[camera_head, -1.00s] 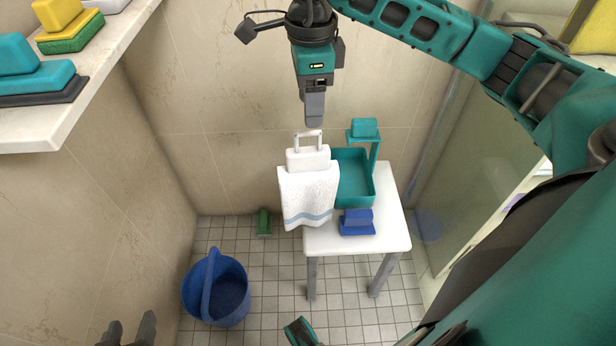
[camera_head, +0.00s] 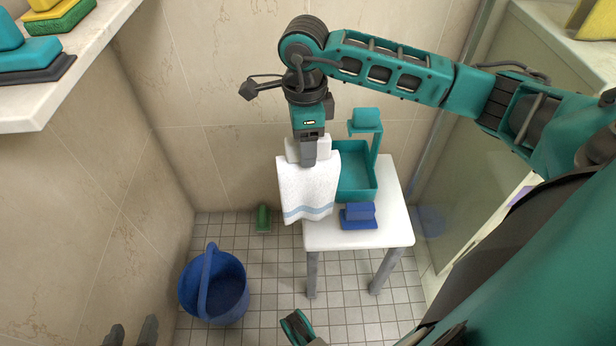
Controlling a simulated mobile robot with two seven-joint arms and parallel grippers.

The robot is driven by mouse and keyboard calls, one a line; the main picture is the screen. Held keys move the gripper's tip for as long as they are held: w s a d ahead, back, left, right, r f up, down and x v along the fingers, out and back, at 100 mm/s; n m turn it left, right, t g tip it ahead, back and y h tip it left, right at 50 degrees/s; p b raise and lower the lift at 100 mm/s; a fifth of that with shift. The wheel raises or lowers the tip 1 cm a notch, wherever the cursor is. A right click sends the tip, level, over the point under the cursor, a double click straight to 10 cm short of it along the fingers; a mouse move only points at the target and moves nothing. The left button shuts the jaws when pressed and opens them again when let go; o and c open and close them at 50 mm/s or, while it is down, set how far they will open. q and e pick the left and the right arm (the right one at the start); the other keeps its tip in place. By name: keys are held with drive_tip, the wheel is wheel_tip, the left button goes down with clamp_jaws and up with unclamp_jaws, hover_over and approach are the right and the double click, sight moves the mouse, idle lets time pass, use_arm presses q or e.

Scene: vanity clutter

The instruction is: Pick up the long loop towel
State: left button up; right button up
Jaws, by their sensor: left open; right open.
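The long loop towel (camera_head: 306,188) is white with a blue stripe near its lower edge. It hangs at the left side of the white stool, with a white block (camera_head: 293,149) and handle at its top. My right gripper (camera_head: 309,162) points down right at the top of the towel, in front of the block and hiding the handle. It is open; whether its fingers straddle the handle cannot be seen. My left gripper (camera_head: 132,335) is open and empty at the lower left edge, far from the towel.
The white stool (camera_head: 392,228) bears a teal tray (camera_head: 357,190) with a raised teal block and a blue block (camera_head: 358,216). A blue bucket (camera_head: 214,288) stands on the tiled floor, and a green item (camera_head: 263,218) lies by the wall. A shelf (camera_head: 60,88) juts in at upper left.

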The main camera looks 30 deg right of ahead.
clamp_jaws()
idle(0.5)
drive_tip(key=shift+r, duration=0.1)
